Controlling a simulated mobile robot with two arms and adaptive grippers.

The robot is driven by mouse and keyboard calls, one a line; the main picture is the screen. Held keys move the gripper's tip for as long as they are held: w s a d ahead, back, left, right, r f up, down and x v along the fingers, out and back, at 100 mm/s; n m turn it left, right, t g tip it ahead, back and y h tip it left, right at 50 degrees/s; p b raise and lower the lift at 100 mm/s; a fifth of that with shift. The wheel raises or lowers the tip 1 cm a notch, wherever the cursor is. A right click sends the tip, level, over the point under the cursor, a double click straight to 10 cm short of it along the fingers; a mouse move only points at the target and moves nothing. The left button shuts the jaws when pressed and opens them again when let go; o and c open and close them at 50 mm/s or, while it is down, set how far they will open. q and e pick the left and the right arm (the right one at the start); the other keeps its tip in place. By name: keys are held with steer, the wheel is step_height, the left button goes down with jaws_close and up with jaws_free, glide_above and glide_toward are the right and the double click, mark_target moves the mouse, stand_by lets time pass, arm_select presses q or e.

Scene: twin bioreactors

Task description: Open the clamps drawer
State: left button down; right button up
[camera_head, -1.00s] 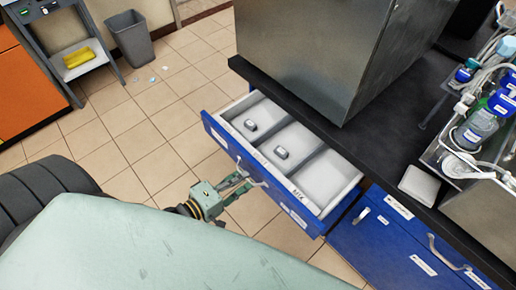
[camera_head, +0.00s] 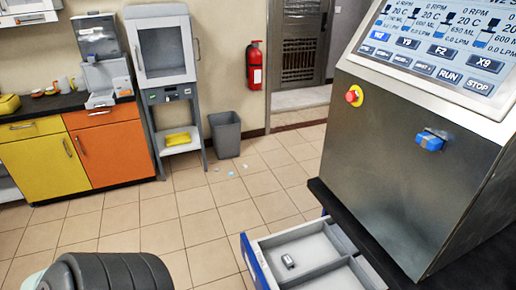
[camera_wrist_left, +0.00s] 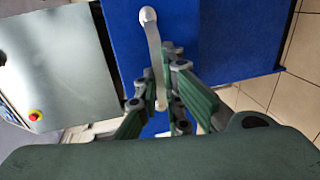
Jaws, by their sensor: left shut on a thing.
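The drawer (camera_head: 254,262) stands open at the bottom of the head view, with its blue front out past the dark counter edge. It has a grey-white interior split by dividers, and one small metal clamp-like piece (camera_head: 288,261) lies in a compartment. The rest of the drawer is cut off by the frame. In the left wrist view my left gripper (camera_wrist_left: 163,92) is shut on the silver drawer handle (camera_wrist_left: 152,45), which is fixed to the blue drawer front (camera_wrist_left: 235,40). My right gripper is in neither view.
A metal bioreactor console (camera_head: 415,155) with a screen and red button stands on the counter above the drawer. A grey bin (camera_head: 225,135), a fire extinguisher (camera_head: 254,65) and an orange cabinet (camera_head: 108,145) are farther back. Tiled floor (camera_head: 200,225) lies clear between, apart from small scraps.

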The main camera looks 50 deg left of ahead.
arm_select(q)
steer(key=shift+w+r, duration=0.1)
steer(key=c, duration=1.9)
jaws_free()
steer(key=v, duration=1.2)
